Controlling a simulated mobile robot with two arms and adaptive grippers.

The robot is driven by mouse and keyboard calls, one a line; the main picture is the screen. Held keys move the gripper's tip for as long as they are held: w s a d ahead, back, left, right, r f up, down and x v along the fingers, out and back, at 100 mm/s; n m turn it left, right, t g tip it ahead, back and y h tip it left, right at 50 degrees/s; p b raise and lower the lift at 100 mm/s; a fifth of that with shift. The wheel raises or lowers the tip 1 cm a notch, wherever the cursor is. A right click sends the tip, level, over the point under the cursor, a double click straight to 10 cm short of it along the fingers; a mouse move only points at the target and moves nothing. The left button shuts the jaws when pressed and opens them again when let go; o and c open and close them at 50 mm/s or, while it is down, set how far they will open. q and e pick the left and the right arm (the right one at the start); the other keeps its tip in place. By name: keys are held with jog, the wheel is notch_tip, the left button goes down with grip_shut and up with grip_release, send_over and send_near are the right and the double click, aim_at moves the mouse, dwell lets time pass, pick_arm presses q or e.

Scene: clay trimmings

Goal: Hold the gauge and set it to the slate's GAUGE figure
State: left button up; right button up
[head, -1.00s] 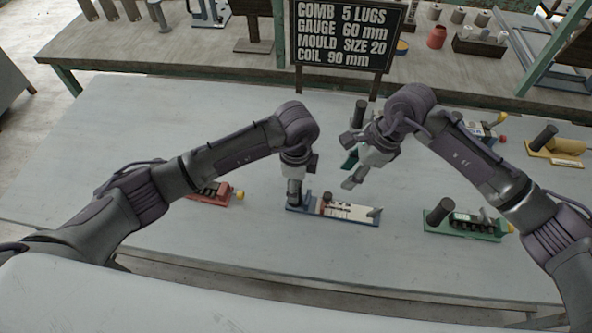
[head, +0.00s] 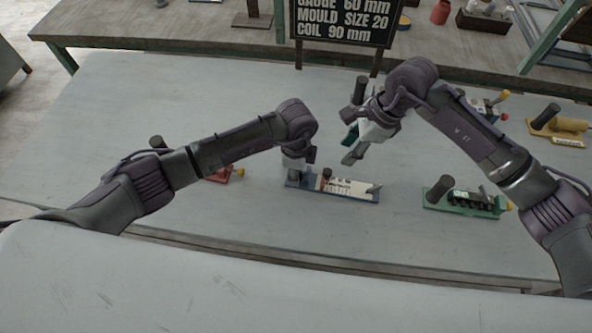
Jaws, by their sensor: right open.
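The gauge is a blue-based block with a white scale plate (head: 345,188) in the middle of the table. A small dark knob (head: 327,173) stands on it and a grey piece sticks up at its right end. My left gripper (head: 296,174) points down at the gauge's left end, where a dark upright part shows; its fingers are mostly hidden, so their grip cannot be told. My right gripper (head: 352,146) is open and empty, above and behind the gauge's right half. The slate (head: 345,22) at the back reads GAUGE 60 mm, its top cut off.
A green device (head: 465,203) stands to the right, a yellow one (head: 560,125) at the far right and a blue one (head: 487,107) behind my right arm. A red device (head: 218,176) is partly behind my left arm. The table front is clear.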

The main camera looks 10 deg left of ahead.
aim_at(328, 171)
pick_arm(q)
grip_shut()
pick_arm(e)
jog(key=shift+o, duration=0.7)
jog(key=a+f+n, duration=0.1)
jog(key=f+n, duration=0.1)
jog(key=f, duration=0.1)
jog(key=a+f+n+g, duration=0.1)
jog(key=f+n, duration=0.1)
jog(key=f, duration=0.1)
jog(key=a+f+n+g, duration=0.1)
jog(key=f+n, duration=0.2)
jog(key=shift+s+a+h, duration=0.1)
jog(key=shift+a+h, duration=0.2)
grip_shut()
